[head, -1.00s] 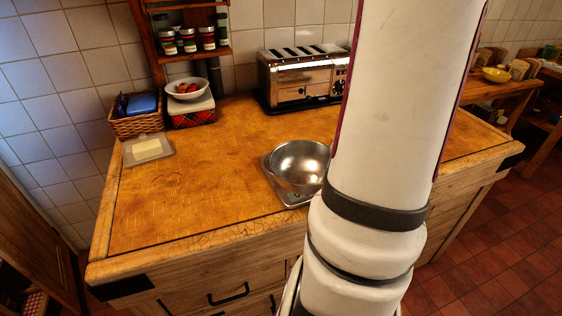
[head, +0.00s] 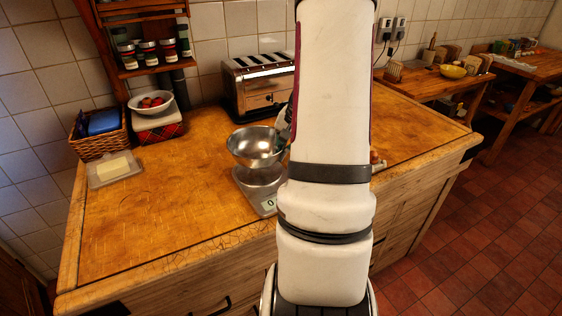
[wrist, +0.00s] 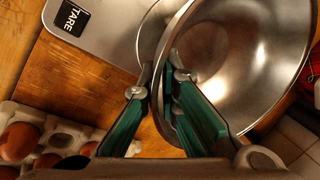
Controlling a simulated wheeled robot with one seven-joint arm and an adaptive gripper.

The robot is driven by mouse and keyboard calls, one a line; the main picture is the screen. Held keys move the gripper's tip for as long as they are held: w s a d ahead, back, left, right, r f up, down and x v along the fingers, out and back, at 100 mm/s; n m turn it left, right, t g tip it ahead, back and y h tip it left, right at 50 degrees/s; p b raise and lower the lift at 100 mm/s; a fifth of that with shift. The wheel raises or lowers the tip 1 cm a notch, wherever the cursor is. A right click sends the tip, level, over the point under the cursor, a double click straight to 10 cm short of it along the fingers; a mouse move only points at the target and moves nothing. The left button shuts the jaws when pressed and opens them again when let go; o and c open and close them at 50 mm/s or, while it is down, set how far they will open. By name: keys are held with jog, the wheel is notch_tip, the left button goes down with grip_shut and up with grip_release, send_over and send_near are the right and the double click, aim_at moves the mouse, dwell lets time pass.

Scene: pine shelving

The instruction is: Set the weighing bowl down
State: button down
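The weighing bowl (head: 254,146) is a shiny steel bowl, empty, at the middle of the wooden counter in the head view. It stands out above the kitchen scale (head: 250,192), with the scale's plate showing beneath it. A small gap seems to show, but I cannot be sure. In the wrist view the bowl (wrist: 245,60) fills the upper right, overlapping the scale (wrist: 105,30) with its TARE label. My gripper (wrist: 160,72) has its green-padded fingers on either side of the bowl's rim, closed on it. In the head view my arm mostly hides the gripper.
A toaster (head: 262,88) stands behind the bowl. A basket (head: 99,136), a butter dish (head: 114,170) and a white fruit bowl (head: 151,103) are at the left. An egg carton (wrist: 50,130) lies near my gripper. The counter's left middle is clear.

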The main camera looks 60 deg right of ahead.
jog(key=shift+f, duration=1.75)
jog(key=shift+f, duration=0.1)
jog(key=c, duration=1.8)
grip_release()
